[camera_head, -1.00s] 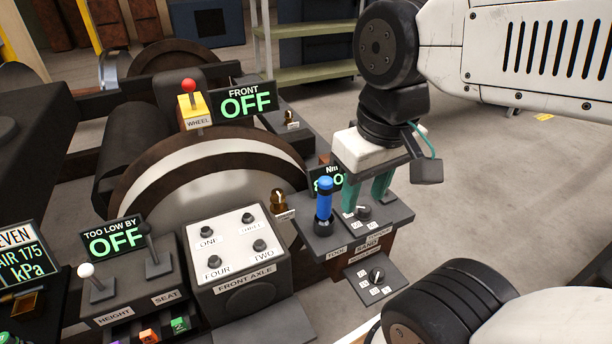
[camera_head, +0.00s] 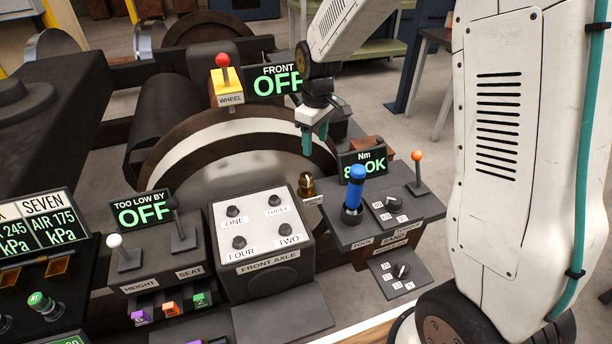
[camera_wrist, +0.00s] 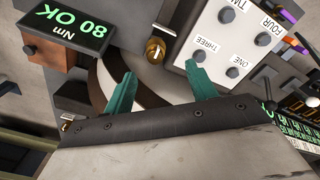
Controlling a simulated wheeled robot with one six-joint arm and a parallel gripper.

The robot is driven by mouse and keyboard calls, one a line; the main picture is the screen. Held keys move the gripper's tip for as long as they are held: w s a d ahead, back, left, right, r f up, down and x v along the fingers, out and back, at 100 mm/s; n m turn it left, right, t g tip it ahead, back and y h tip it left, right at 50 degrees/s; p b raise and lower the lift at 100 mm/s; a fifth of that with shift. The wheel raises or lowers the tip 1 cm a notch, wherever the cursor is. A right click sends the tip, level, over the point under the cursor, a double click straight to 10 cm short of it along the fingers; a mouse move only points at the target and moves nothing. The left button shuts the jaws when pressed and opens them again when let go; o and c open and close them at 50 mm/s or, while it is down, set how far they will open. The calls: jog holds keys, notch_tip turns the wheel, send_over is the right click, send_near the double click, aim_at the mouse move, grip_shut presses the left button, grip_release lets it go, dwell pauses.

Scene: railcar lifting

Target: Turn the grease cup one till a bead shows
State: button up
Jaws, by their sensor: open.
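A small brass grease cup (camera_head: 306,186) stands upright at the right of the wheel, between the FRONT AXLE box and the tool stand. Its label is too small to read, so I cannot tell its number. It also shows in the wrist view (camera_wrist: 155,50), just beyond the fingertips and roughly between them. A second brass piece (camera_wrist: 66,124) shows at the lower left of the wrist view, partly hidden by my gripper. My gripper (camera_head: 315,138) is open and empty, pointing down above the wheel's right side, apart from the cup. No bead can be made out on the cup.
The FRONT AXLE box (camera_head: 262,236) stands close left of the cup. The tool stand (camera_head: 405,210), with a blue-handled tool (camera_head: 354,192), an orange-knobbed lever (camera_head: 417,160) and an Nm display (camera_head: 363,165), is close right. The FRONT OFF display (camera_head: 273,84) stands behind my gripper.

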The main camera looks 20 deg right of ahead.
jog(key=n, duration=0.2)
send_over(306, 175)
notch_tip(306, 175, down, 9)
jog(key=shift+s+f, duration=0.1)
notch_tip(306, 175, down, 8)
jog(key=c, duration=1)
jog(key=shift+m, duration=0.5)
